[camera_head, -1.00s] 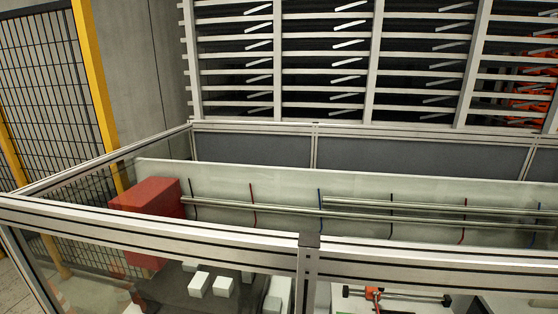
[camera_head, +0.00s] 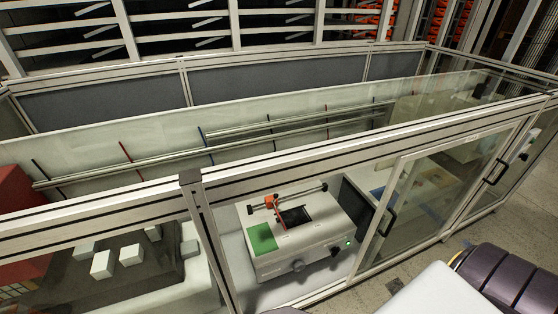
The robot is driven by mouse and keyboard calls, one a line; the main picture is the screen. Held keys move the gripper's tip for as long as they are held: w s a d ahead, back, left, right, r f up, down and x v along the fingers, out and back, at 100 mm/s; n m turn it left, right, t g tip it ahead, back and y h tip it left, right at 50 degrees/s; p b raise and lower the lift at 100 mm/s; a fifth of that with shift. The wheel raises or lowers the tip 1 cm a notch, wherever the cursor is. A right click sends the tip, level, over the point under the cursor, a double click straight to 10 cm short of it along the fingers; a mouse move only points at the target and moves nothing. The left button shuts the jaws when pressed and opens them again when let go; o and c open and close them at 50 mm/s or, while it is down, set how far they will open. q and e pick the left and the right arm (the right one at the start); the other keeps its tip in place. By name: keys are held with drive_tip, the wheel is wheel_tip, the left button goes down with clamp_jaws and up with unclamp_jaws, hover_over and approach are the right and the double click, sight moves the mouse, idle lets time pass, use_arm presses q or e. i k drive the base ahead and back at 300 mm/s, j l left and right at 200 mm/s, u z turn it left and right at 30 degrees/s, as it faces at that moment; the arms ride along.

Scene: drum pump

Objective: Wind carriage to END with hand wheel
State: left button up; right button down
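A pale box-shaped machine (camera_head: 303,235) stands behind the glass of the enclosure, in the lower middle of the head view. On its top are a green patch (camera_head: 262,238), a dark opening (camera_head: 296,216) and a thin rail with a small orange-red carriage (camera_head: 270,201) near its left part. No END mark is readable. Neither gripper shows; only a dark and white part, likely of my arm, shows at the bottom right.
Aluminium frame bars and glass panes enclose the machine. A glass door with a dark handle (camera_head: 388,221) stands right of it. A red block (camera_head: 18,220) and several white blocks (camera_head: 103,263) are at the left. Long metal rods (camera_head: 150,162) run behind. Floor shows at lower right.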

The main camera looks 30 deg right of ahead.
sight(299, 266)
drive_tip(key=z, duration=1.25)
